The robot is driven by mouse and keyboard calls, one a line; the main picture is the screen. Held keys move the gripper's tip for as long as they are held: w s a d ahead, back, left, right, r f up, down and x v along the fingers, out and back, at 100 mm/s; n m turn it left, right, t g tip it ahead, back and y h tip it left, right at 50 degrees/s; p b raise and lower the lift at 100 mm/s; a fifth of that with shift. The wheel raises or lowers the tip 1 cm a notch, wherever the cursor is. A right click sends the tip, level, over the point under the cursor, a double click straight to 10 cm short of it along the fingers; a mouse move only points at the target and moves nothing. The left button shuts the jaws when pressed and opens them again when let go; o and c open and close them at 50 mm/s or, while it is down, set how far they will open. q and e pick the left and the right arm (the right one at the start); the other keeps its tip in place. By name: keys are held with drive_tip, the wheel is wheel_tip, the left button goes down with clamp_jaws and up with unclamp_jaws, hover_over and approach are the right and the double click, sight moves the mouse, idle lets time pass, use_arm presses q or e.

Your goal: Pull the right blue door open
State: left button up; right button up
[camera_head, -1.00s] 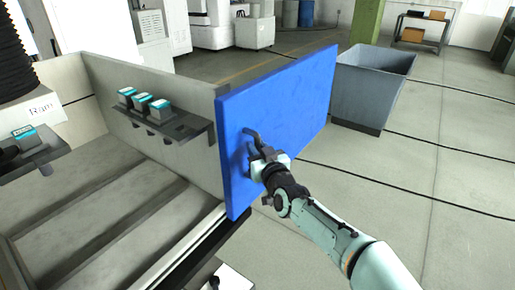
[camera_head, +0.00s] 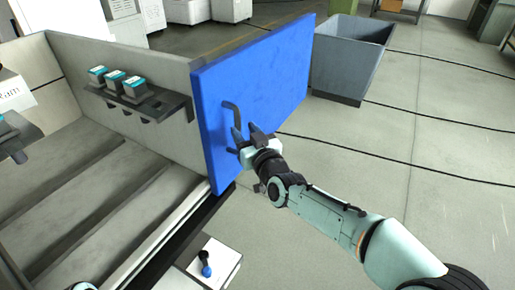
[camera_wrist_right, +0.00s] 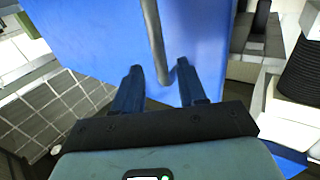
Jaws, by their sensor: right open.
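The right blue door (camera_head: 270,80) stands swung outward, angled away from the end of the grey side wall in the head view. Its dark bent bar handle (camera_head: 232,108) is on the face toward me. My right gripper (camera_head: 245,132) is open near the handle's lower part, its fingers pointing at the door. In the right wrist view, the grey handle (camera_wrist_right: 153,38) runs down toward the gap between the open fingers (camera_wrist_right: 160,75), with blue door face (camera_wrist_right: 90,40) behind. Contact with the handle cannot be told.
A grey bin (camera_head: 350,60) stands on the floor just beyond the door's far edge. A shelf (camera_head: 160,102) with several small teal-topped boxes hangs on the grey wall (camera_head: 120,58). Cables cross the floor (camera_head: 430,125). Open floor lies right of the door.

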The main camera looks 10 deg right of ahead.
drive_tip(key=v, duration=0.8)
